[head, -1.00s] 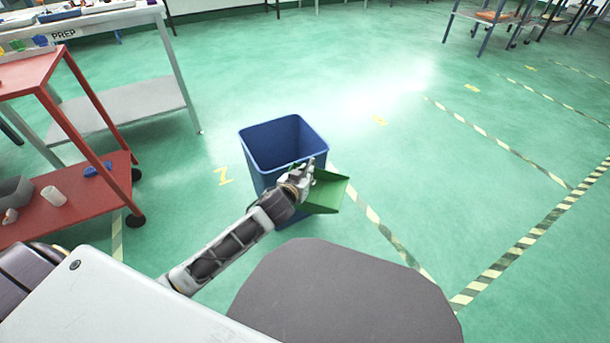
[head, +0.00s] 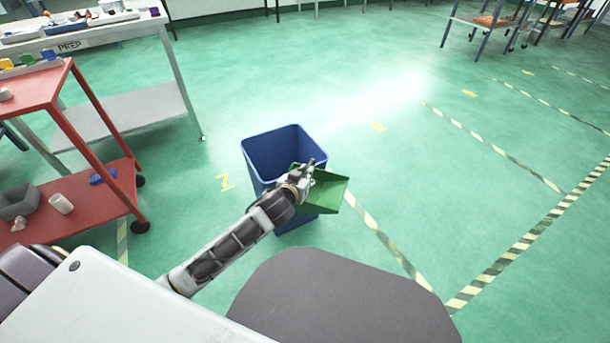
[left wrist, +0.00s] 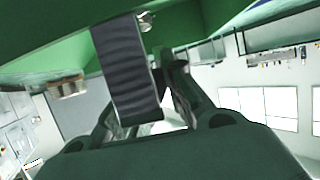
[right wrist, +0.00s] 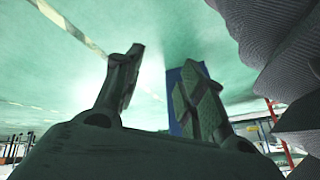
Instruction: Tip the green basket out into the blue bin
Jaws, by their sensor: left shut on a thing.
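The blue bin (head: 259,166) stands upright on the floor ahead of me, its open top facing up. The green basket (head: 330,190) is in my left gripper (head: 312,172), at the bin's near right side and overlapping its rim in the head view. The basket looks tilted; I cannot tell whether it touches the bin, and its contents are not clear. In the left wrist view green basket walls (left wrist: 200,14) fill the top, beside a dark finger pad. My right gripper (right wrist: 160,80) is open and empty in the right wrist view, with part of the blue bin (right wrist: 173,120) beyond it.
A red cart (head: 75,205) with a grey container (head: 18,203) and a white cup (head: 61,204) stands at the left. A prep table (head: 120,22) is behind it.

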